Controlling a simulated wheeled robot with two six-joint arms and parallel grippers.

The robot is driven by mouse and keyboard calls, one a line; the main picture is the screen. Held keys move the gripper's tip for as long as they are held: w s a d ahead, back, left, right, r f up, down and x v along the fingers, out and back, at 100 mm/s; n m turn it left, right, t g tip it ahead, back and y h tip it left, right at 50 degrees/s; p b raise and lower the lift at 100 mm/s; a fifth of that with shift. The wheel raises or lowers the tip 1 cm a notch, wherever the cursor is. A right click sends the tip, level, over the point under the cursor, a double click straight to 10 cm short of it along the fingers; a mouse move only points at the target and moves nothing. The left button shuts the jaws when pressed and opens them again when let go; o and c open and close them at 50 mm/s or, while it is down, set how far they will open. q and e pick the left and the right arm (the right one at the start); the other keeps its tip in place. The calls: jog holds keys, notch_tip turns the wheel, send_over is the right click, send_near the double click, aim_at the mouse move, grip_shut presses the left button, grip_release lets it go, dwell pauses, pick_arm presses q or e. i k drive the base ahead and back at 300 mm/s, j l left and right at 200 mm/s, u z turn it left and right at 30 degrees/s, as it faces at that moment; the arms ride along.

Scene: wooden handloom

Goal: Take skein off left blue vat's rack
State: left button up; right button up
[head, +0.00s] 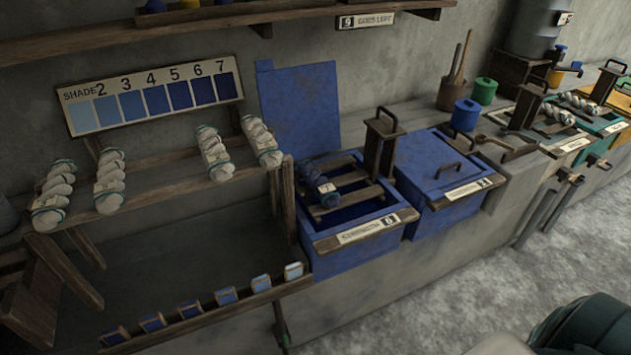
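The left blue vat (372,239) stands open against the wall, with its blue lid (300,105) raised upright behind it. A wooden rack (361,194) with slats lies across the vat's opening. One blue skein (318,186) lies on the left part of this rack, over the dark blue inside. The skein is twisted, with a paler band near its front end. A wooden upright with a handle (382,135) stands at the rack's right end. Neither of my grippers shows in this view.
A second blue vat (448,181), lid shut, stands close on the right. Blue sample blocks (226,295) line a low rail. A shelf (190,30) runs above.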

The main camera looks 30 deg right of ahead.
aim_at(329, 199)
jog(key=i+l, duration=0.1)
jog(key=l, duration=1.35)
jog(key=i+l, duration=0.15)
jog(key=l, duration=0.6)
